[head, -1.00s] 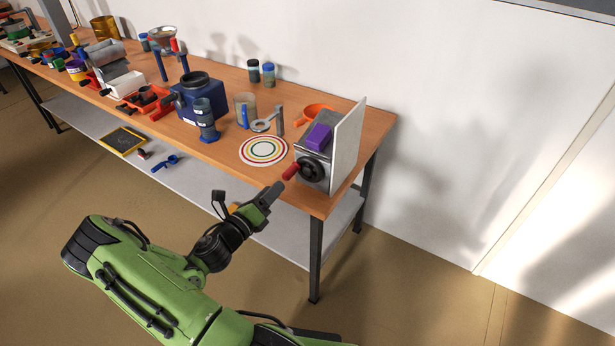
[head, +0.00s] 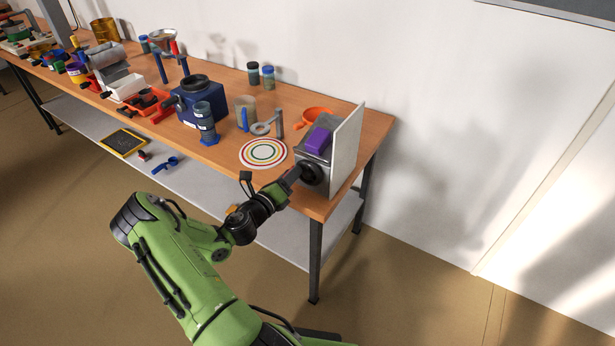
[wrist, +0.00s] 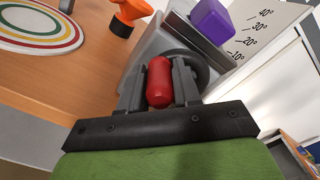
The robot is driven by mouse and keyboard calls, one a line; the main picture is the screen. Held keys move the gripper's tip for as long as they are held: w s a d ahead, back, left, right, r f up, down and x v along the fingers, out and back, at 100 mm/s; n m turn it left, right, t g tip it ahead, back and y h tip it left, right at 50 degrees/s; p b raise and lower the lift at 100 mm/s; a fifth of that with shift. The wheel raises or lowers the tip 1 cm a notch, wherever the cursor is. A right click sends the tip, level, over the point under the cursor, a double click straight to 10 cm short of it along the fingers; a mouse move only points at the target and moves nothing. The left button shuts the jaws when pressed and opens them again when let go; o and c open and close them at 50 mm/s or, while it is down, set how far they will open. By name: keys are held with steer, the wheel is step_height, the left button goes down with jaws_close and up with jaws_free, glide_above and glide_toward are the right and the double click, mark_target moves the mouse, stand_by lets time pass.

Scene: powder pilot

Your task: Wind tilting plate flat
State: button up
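The tilting plate device stands at the table's right end, with a grey body, a purple block (head: 318,140) on its sloping top and an upright white board (head: 346,140) behind it. The board carries degree marks in the wrist view (wrist: 250,40). A dark handwheel (head: 312,174) is on its front side. Its red handle (wrist: 160,82) sits between the fingers of my gripper (wrist: 159,88) in the wrist view. The fingers flank the handle closely on both sides; whether both press on it I cannot tell. In the head view my gripper (head: 292,176) hides the handle.
A ringed round target (head: 263,153) lies left of the device on the wooden table (head: 225,160). A blue machine (head: 192,105) and a clear beaker (head: 245,110) stand further left. The floor in front is clear.

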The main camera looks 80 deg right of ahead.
jaws_close()
steer(key=shift+s+a+r+p, duration=0.1)
steer(key=shift+s+r+p, duration=0.1)
steer(key=shift+r+p, duration=0.3)
steer(key=shift+s+r+p, duration=0.15)
steer(key=shift+r+p, duration=0.25)
steer(key=shift+p, duration=0.1)
steer(key=shift+s+a, duration=0.1)
steer(key=shift+s, duration=0.05)
